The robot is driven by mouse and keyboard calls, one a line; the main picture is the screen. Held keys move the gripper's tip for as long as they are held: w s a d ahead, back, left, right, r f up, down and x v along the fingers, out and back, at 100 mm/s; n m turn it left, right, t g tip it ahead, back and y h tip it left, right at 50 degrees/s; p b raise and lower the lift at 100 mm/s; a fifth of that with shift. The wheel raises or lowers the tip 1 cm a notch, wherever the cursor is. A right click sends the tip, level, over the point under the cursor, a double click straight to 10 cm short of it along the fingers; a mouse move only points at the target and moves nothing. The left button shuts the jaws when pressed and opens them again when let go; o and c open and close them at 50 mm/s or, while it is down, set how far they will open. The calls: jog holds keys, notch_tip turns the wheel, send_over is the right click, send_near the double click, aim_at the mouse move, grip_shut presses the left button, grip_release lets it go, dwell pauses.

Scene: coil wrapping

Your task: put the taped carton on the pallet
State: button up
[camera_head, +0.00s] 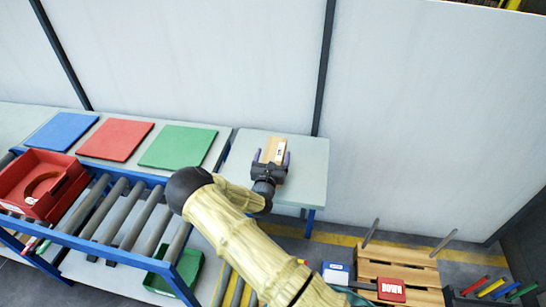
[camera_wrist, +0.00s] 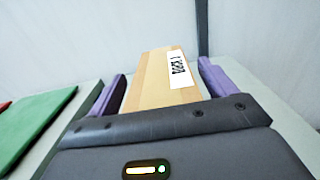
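The carton (camera_head: 273,148) is a small brown box with a white label, on the grey-green table at the back centre. In the wrist view the carton (camera_wrist: 155,85) lies between my two purple fingers, and its label reads roughly "DOCK 1". My gripper (camera_head: 271,162) is at the carton with its fingers on either side. In the wrist view my gripper (camera_wrist: 165,88) shows visible gaps between the fingers and the carton's sides, so it is open around it. The wooden pallet (camera_head: 400,270) is on the floor at the lower right, partly cut off by the frame.
A red sign reading "DOWN" (camera_head: 391,289) is at the pallet. Upright grey posts (camera_head: 443,243) stand at its back. Blue (camera_head: 62,131), red (camera_head: 115,140) and green (camera_head: 178,147) mats lie on the left bench. A roller conveyor (camera_head: 125,215) holds red trays (camera_head: 38,185).

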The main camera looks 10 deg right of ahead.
jog(key=shift+r, duration=0.1)
jog(key=b+v, duration=0.1)
jog(key=v, duration=1.1)
